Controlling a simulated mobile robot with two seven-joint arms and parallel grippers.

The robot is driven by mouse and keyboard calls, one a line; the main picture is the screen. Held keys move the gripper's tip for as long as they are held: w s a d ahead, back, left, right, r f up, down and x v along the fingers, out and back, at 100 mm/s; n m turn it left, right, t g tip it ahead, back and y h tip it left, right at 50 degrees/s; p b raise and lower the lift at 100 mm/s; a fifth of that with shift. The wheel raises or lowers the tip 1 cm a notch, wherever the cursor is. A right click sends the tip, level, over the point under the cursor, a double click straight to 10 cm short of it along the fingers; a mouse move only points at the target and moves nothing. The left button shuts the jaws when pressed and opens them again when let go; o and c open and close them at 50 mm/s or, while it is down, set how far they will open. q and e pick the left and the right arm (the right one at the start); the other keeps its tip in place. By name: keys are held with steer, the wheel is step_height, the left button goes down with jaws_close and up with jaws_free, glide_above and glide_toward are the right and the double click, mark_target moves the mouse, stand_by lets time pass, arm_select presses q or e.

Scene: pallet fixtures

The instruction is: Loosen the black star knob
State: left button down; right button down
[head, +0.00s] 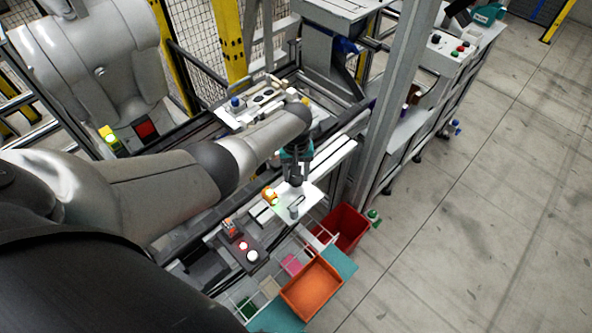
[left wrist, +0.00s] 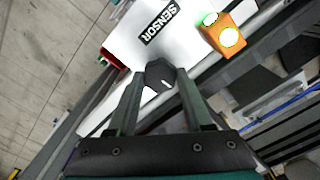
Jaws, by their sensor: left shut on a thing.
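The black star knob (left wrist: 160,75) sits at the edge of a white plate labelled SENSOR (left wrist: 140,32) in the left wrist view. My left gripper (left wrist: 161,82) is shut on the knob, with one finger on either side of it. In the head view, my left gripper (head: 296,184) points down at the white plate (head: 312,194), and the knob cannot be made out there. An orange block with lit spots (left wrist: 229,38) stands on the plate beside the knob; it also shows in the head view (head: 270,196). My right gripper is not in view.
A small metal post (head: 294,212) stands at the plate's near side. Another fixture pallet (head: 240,110) is farther back. A grey upright post (head: 390,100) rises right of my gripper.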

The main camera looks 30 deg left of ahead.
mark_target(296, 178)
arm_select(q)
steer(key=shift+n+p, duration=0.35)
steer(key=shift+n, duration=0.95)
steer(key=shift+w+a, duration=0.1)
steer(key=shift+c, duration=1.5)
jaws_free()
steer(key=shift+r, duration=0.1)
step_height(296, 178, up, 5)
steer(key=p, duration=0.2)
steer(key=shift+p, duration=0.3)
step_height(296, 178, up, 10)
